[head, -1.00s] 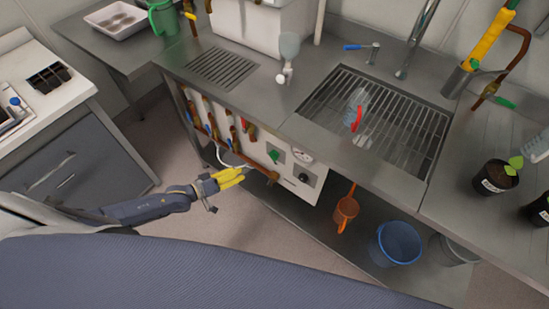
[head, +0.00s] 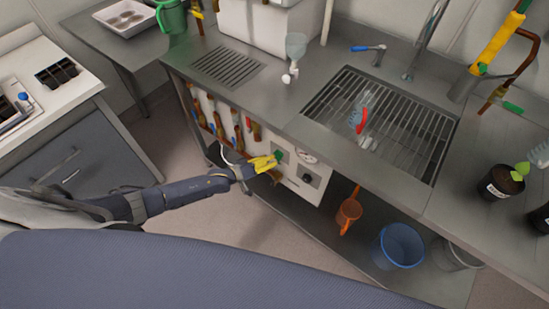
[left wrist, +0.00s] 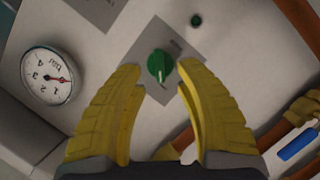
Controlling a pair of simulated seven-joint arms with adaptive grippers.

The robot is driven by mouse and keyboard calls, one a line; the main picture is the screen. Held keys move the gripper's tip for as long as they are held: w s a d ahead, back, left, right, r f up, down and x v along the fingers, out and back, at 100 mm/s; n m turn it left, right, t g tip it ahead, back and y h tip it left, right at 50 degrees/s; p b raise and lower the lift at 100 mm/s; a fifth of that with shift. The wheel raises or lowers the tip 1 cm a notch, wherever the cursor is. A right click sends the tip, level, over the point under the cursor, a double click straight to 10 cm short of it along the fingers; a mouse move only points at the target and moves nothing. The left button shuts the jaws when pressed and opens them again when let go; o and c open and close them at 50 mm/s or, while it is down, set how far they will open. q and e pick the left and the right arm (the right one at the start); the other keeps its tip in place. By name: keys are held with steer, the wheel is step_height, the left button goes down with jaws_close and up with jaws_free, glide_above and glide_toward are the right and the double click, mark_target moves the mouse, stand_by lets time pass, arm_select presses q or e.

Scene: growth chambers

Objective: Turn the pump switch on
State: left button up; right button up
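The green pump switch (left wrist: 160,66) is a round knob with a pale pointer line on a grey square plate on the white panel. In the left wrist view it lies just beyond and between the two yellow fingertips of my left gripper (left wrist: 157,85), which are spread apart with nothing between them. In the head view my left gripper (head: 268,161) reaches the panel front, right beside the green switch (head: 280,155), partly covering that area. I cannot tell whether the fingers touch the knob. My right gripper is not in view.
A black knob (head: 307,178) is on the panel's right. Pipes with coloured valve handles (head: 236,122) are left of it.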

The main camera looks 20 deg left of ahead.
mark_target(277, 156)
arm_select(q)
steer(key=shift+x, duration=1.65)
jaws_close()
